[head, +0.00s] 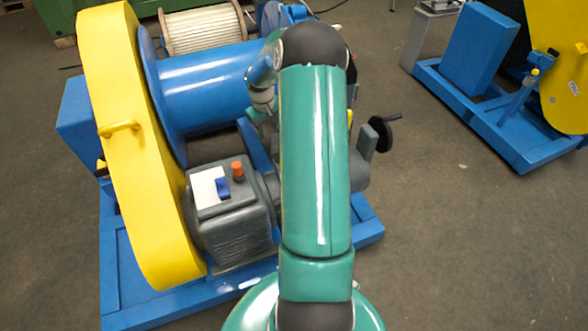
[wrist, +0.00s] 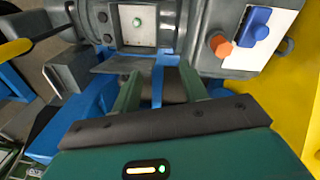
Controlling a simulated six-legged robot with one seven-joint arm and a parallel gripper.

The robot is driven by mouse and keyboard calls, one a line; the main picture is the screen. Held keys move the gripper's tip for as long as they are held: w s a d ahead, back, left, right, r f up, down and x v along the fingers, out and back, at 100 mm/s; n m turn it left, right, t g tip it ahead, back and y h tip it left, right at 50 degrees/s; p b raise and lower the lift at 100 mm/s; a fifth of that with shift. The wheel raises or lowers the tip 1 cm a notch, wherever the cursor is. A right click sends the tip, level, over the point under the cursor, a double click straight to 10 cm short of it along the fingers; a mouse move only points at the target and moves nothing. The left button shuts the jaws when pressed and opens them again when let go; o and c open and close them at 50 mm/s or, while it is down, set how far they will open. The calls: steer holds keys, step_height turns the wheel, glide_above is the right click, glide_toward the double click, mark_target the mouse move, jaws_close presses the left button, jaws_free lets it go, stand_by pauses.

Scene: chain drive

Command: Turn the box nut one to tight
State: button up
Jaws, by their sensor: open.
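My gripper (wrist: 160,88) is open and empty in the wrist view, its two green fingers apart with a blue strip and dark gap showing between them. Beyond the fingertips is a grey box (wrist: 139,24) with a pale face, a small green piece (wrist: 138,22) and dark bolt heads (wrist: 102,17) along its edge. I cannot tell which fastener is box nut one. An orange hex-shaped piece (wrist: 220,44) sits at upper right, apart from the fingers; it also shows in the head view (head: 237,169). In the head view my arm hides the grey box and most of my gripper.
A blue switch-like block (wrist: 255,25) sits on a white plate beside the orange piece. A yellow guard (head: 130,140) and blue drum (head: 205,85) stand left of my arm. A black handwheel (head: 380,134) is at right. Open floor (head: 455,220) lies right of the blue frame.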

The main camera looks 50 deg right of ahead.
steer(key=s+d+f+m+y, duration=0.1)
steer(key=s+d+f, duration=0.25)
steer(key=f, duration=0.25)
steer(key=s+d+f, duration=0.2)
steer(key=d+f, duration=0.2)
steer(key=f, duration=1.6)
steer(key=shift+w+d, duration=0.15)
steer(key=shift+w, duration=0.1)
steer(key=shift+r, duration=0.1)
jaws_close()
steer(key=shift+m, duration=0.5)
steer(key=shift+w+m, duration=0.1)
steer(key=shift+m, duration=2.6)
